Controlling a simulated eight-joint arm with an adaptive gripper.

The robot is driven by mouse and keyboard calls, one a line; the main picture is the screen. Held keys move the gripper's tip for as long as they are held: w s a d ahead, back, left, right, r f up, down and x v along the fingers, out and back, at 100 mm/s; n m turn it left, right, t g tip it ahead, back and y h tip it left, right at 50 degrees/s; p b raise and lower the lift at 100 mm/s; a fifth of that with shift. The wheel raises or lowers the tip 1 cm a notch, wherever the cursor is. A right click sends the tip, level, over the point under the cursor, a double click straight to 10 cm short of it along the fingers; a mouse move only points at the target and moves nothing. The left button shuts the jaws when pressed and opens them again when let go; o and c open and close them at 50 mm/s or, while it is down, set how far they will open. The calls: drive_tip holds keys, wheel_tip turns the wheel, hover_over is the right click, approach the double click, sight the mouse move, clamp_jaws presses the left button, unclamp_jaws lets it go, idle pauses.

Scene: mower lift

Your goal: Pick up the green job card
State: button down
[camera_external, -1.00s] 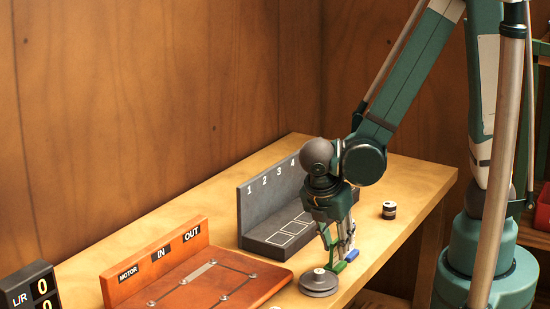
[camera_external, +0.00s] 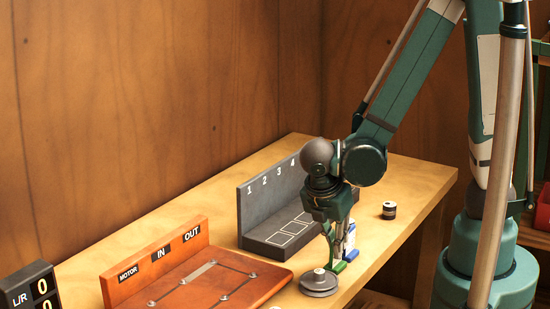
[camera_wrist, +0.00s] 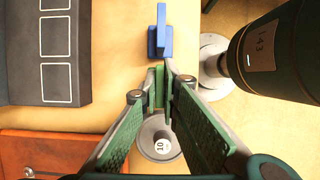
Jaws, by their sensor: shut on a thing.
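The green job card (camera_external: 339,267) stands near the table's front edge, beside a blue card (camera_external: 352,255). In the wrist view, the green card (camera_wrist: 159,88) shows as a narrow strip between my fingers. My gripper (camera_wrist: 161,80) points down and is shut on the green card. The gripper (camera_external: 334,250) also shows in the external view, with the card at its fingertips. I cannot tell any gap between the card and the table. The fingers hide part of the card.
A grey disc marked 10 (camera_external: 319,283) lies close to the gripper. The blue card (camera_wrist: 160,34) stands just beyond the fingertips. A dark numbered rack (camera_external: 254,218) and an orange board (camera_external: 234,265) stand to the left.

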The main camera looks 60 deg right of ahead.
drive_tip(key=shift+r, duration=0.15)
drive_tip(key=shift+r+p, duration=1)
drive_tip(key=shift+r, duration=3.85)
